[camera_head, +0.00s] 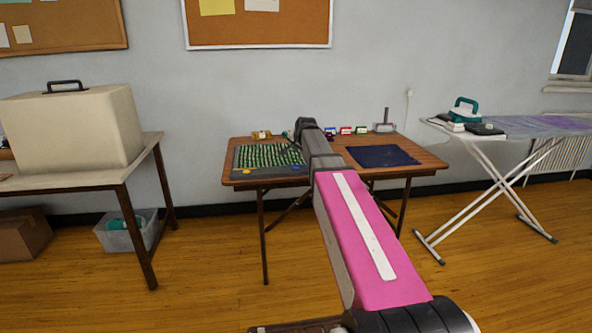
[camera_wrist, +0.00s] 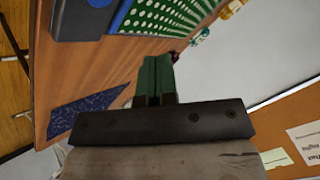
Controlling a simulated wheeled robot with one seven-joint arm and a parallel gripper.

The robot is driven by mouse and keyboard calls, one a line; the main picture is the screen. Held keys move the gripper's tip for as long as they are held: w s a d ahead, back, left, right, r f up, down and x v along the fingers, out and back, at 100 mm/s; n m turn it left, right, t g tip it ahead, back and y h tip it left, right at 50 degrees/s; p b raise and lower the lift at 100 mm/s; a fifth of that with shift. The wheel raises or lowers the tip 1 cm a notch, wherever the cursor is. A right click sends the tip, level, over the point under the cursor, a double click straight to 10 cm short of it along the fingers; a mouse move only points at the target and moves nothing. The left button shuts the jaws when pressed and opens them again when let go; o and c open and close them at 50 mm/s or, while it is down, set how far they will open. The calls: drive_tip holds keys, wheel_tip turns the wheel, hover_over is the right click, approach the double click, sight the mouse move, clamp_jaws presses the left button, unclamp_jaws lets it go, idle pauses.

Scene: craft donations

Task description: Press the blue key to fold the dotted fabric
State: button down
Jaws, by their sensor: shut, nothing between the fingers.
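The green fabric with white dots (camera_head: 268,155) lies flat on a dark folding board (camera_head: 240,158) on the wooden table's left half. It also shows at the top of the wrist view (camera_wrist: 165,14). A small blue key (camera_head: 296,168) is at the right of the board's front edge; a blue patch at the wrist view's top edge (camera_wrist: 100,3) looks like the same key. A yellow key (camera_head: 247,171) is at the left of that edge. My gripper (camera_wrist: 157,62) is shut and empty, over the table beside the board, apart from the blue key. My arm hides part of the table.
A navy cloth (camera_head: 382,156) lies on the table's right half. Several small coloured items (camera_head: 346,131) and a grey stand with a post (camera_head: 385,127) line the back. An ironing board (camera_head: 540,126) with a teal-handled iron (camera_head: 464,109) stands right; a table with a beige case (camera_head: 70,130) stands left.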

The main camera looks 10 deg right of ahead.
sight(297, 168)
drive_tip(key=shift+f, duration=3.25)
